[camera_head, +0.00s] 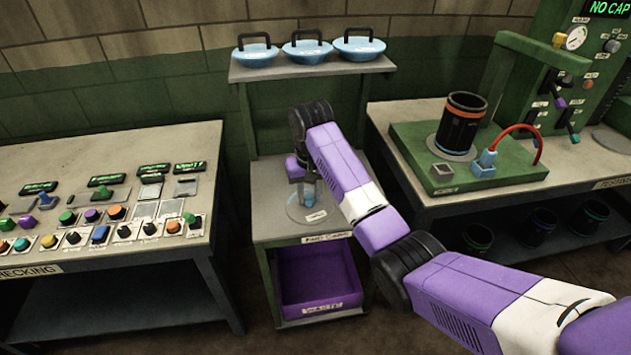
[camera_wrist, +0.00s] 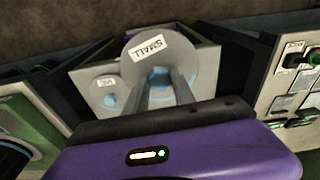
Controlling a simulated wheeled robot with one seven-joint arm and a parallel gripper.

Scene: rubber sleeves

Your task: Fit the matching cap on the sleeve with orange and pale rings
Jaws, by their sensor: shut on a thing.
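The black sleeve (camera_head: 462,128) stands upright on the green rig at right in the head view. An orange ring circles its upper part, and a pale bluish ring shows near its base. Three light blue caps (camera_head: 307,50) with black handles lie on the upper shelf. My gripper (camera_head: 309,192) points down over the middle stand, its fingers shut on a small light blue piece (camera_wrist: 160,75). That piece is at the centre of a round grey plate (camera_wrist: 140,50) labelled SMALL. The fingers hide part of it, and I cannot tell whether it is lifted.
A purple bin (camera_head: 318,278) sits under the middle stand. The control table (camera_head: 60,160) is at left. A red hose (camera_head: 520,130) curves beside a blue fitting on the green rig. A display (camera_head: 608,8) reads NO CAP. Several dark ringed sleeves (camera_head: 540,225) stand on the lower shelf.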

